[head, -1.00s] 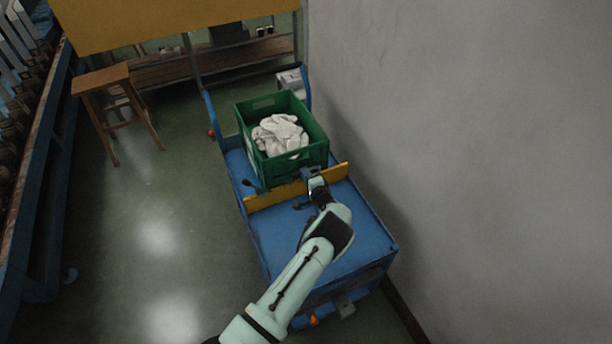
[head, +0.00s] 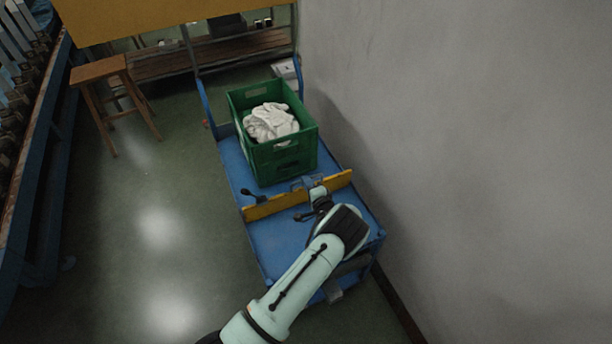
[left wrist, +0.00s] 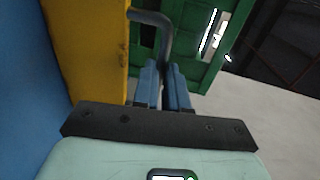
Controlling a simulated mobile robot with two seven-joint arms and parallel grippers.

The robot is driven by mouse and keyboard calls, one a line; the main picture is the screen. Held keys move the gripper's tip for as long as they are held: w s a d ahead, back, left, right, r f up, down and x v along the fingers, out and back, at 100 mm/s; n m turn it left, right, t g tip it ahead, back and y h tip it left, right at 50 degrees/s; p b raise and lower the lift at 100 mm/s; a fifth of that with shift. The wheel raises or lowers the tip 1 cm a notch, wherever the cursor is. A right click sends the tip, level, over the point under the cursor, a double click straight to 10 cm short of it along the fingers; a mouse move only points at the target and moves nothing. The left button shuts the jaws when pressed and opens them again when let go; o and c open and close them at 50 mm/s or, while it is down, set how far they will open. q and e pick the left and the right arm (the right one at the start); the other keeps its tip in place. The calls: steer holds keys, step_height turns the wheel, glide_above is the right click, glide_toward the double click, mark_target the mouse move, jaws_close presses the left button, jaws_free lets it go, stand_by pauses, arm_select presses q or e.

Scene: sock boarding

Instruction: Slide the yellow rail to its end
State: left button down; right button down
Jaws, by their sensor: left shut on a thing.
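The yellow rail (head: 272,207) lies across the blue cart (head: 278,240), between the green crate and the cart's near end. In the left wrist view the rail (left wrist: 95,45) stands at the left, close beside the fingers. My left gripper (head: 312,184) is at the right part of the rail, on its crate side. In the left wrist view its blue fingers (left wrist: 165,85) are shut on a dark bent handle (left wrist: 152,18) beside the rail. My right gripper is not in view.
The green crate (head: 290,160) with white cloth items (head: 270,122) stands on the cart beyond the rail. A grey wall (head: 470,170) runs close along the cart's right side. A wooden stool (head: 98,70) stands at the left. The floor left of the cart is clear.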

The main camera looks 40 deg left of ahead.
arm_select(q)
steer(key=f+v, duration=0.2)
steer(key=v, duration=0.9)
steer(key=f+v, duration=0.2)
steer(key=v, duration=0.9)
steer(key=shift+s+d+f+p, duration=0.25)
steer(key=shift+d+p, duration=0.15)
steer(key=shift+d, duration=0.15)
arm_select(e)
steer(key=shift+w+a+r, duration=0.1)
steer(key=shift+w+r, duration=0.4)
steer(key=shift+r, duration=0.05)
arm_select(q)
steer(key=c, duration=1.4)
jaws_free()
steer(key=shift+d, duration=0.1)
steer(key=shift+c, duration=0.2)
steer(key=shift+s+r, duration=0.1)
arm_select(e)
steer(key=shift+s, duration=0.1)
arm_select(q)
steer(key=shift+d, duration=0.15)
